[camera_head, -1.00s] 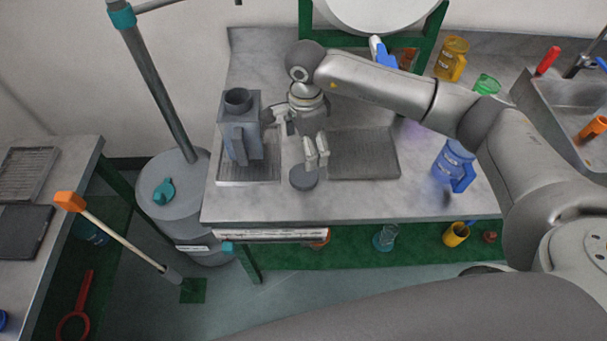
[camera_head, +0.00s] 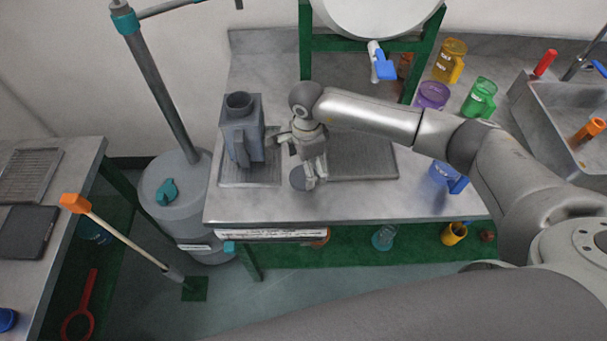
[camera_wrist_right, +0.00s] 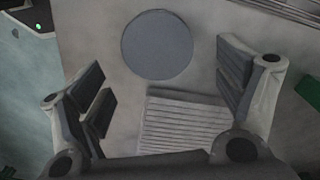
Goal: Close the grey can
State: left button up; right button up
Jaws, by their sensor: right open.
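The grey can (camera_head: 240,135) stands upright on a ribbed tray at the left of the counter, its round neck (camera_head: 239,101) open at the top. A flat grey round lid (camera_head: 297,178) lies on the counter right of the can, near the front edge. My right gripper (camera_head: 309,180) is open and empty, pointing down just over the lid and partly hiding it. In the right wrist view the lid (camera_wrist_right: 157,45) lies beyond and between the spread fingers (camera_wrist_right: 165,78); I see no contact. My left gripper is not in view.
A ribbed drain plate (camera_head: 365,160) lies right of the lid. Blue (camera_head: 448,175), purple (camera_head: 432,95), green (camera_head: 480,97) and yellow (camera_head: 450,60) jugs stand on the right. A grey drum (camera_head: 180,200) with a pole stands left of the counter.

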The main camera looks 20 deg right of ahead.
aim_at(304, 178)
jog(key=shift+d+f+p, duration=0.1)
jog(key=shift+f+p, duration=0.3)
jog(key=shift+f, duration=1.4)
jog(key=shift+c, duration=0.5)
jog(key=c, duration=0.8)
